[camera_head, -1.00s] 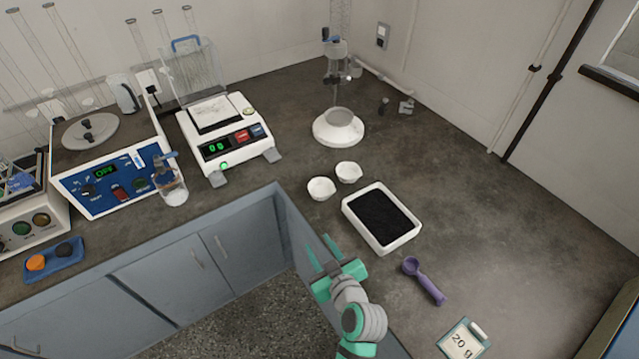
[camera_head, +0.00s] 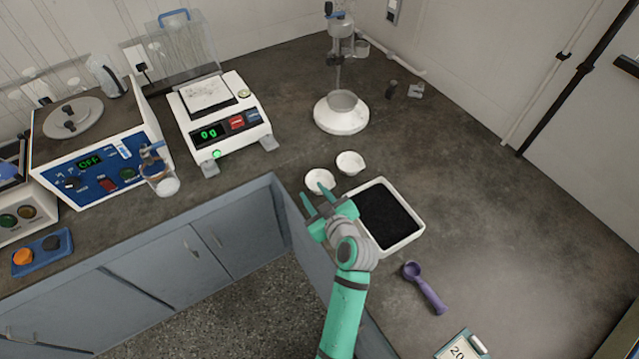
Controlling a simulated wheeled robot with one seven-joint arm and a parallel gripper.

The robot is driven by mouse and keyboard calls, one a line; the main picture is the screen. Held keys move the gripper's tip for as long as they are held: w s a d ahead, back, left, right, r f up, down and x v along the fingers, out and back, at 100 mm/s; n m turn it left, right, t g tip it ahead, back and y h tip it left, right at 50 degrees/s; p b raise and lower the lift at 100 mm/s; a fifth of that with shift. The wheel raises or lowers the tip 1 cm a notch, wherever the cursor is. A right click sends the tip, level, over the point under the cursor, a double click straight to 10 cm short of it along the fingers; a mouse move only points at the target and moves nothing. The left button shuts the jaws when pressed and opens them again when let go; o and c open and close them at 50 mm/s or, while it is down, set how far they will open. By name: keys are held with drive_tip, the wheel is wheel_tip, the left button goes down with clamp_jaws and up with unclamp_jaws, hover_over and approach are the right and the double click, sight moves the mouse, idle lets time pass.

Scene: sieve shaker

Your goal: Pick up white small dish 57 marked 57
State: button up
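Two small white dishes stand side by side on the dark counter, behind the black-filled tray. The left dish (camera_head: 318,179) is nearer to me, and the right dish (camera_head: 350,162) is just behind it to the right. I cannot read a number on either one, so I cannot tell which is 57. My gripper (camera_head: 315,192), green, is open with its two fingers apart. Its fingertips are at the near side of the left dish and cover a little of it in the picture. Nothing shows between the fingers. I cannot tell whether they touch the dish.
A white tray (camera_head: 418,234) with black material lies right of my gripper. A purple scoop (camera_head: 425,288) and a "20" card (camera_head: 462,347) lie nearer. A white stand (camera_head: 341,116), a balance (camera_head: 218,112) and a blue-fronted machine (camera_head: 103,166) stand behind. The right counter is clear.

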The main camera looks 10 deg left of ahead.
sight(308, 181)
drive_tip(key=shift+w+d+x, duration=0.15)
drive_tip(key=shift+x, duration=1.15)
drive_tip(key=shift+w+d+x, duration=0.15)
drive_tip(key=shift+d+x, duration=0.05)
drive_tip(key=shift+x, duration=1.1)
clamp_jaws()
